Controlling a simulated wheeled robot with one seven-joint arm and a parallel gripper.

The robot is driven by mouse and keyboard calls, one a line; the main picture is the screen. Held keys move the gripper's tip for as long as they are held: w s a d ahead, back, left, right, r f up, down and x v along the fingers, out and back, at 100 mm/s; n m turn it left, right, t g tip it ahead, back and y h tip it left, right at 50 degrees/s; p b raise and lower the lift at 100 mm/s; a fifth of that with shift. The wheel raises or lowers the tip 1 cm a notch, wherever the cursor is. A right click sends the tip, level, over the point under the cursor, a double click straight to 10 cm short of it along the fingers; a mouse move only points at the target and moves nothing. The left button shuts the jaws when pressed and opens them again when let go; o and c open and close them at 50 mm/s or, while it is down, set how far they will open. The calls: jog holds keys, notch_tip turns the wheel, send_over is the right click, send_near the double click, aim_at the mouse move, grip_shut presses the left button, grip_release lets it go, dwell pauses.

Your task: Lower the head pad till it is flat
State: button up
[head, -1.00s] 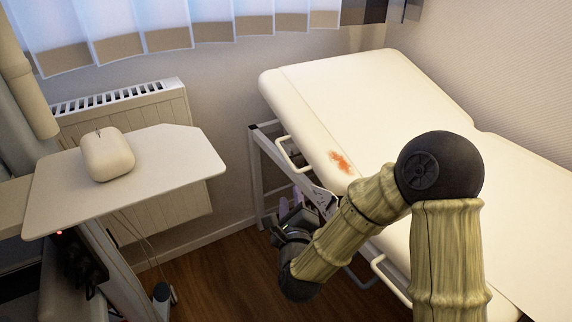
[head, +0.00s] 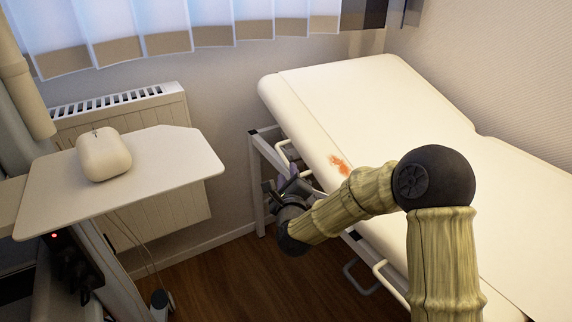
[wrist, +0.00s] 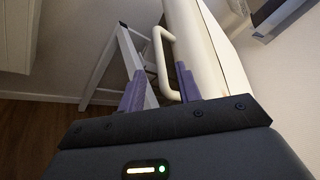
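The head pad (head: 370,105) is the cream upper section of the couch, with an orange-red stain near its left edge. It looks tilted up from the crease where it meets the rest of the couch. A white loop handle (head: 281,152) is at its left side, and in the wrist view the handle (wrist: 160,62) stands out from the pad's edge. My gripper (head: 279,184) is beside the pad's left edge, just below this handle. In the wrist view its two purple fingers (wrist: 158,88) are apart, with the handle's lower end between them; contact cannot be told.
Another white loop handle (head: 390,285) is lower along the couch side. The white couch frame (head: 262,165) stands below the pad. A white tray (head: 150,175) with a cream rounded object (head: 104,158) is at left, before a radiator (head: 170,115). Wood floor (head: 225,275) lies clear between.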

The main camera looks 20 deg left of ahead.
aim_at(286, 164)
jog(key=b+x, duration=0.1)
jog(key=x, duration=0.5)
jog(key=shift+w+a, duration=0.1)
jog(key=shift+w, duration=0.15)
jog(key=shift+c, duration=0.4)
grip_shut()
